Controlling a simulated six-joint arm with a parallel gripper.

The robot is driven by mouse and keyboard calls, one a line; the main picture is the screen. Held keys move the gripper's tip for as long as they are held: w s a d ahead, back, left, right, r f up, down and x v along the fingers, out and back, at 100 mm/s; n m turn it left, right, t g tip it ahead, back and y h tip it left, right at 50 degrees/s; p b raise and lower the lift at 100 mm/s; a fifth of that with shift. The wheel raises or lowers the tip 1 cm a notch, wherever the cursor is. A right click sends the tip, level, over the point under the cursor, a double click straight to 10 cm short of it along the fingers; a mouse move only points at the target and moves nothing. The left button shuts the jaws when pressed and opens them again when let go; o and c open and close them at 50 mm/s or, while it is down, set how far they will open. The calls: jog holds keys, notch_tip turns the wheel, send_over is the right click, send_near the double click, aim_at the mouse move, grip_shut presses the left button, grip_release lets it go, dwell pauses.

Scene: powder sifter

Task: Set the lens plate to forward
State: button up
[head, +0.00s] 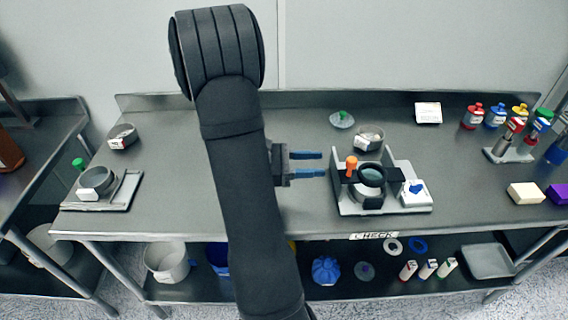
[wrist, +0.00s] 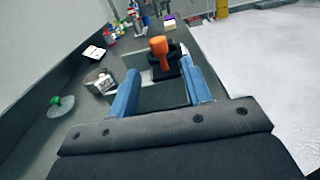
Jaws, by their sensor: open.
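The sifter device (head: 384,207) stands on the metal bench, right of centre in the head view. It has a light grey base, a dark ring with a round lens plate (head: 372,174) and an upright orange knob (head: 351,163) at its left side. A blue knob (head: 416,187) sits on its white right-hand block. My gripper (head: 322,165) is open and empty, left of the device, with its blue fingers pointing at it. In the wrist view the orange knob (wrist: 158,46) shows beyond and between the fingers, apart from them.
A bowl (head: 368,139) and a green-knobbed lid (head: 342,119) stand behind the device. Bottles (head: 495,116) and a tool stand (head: 510,152) are at the right. A scale with a dish (head: 98,184) is at the left.

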aim_at(347, 163)
jog(key=a, duration=0.7)
dwell(0.4)
jog(key=d, duration=1.7)
jog(key=shift+d, duration=0.1)
jog(key=shift+c, duration=0.3)
dwell(2.3)
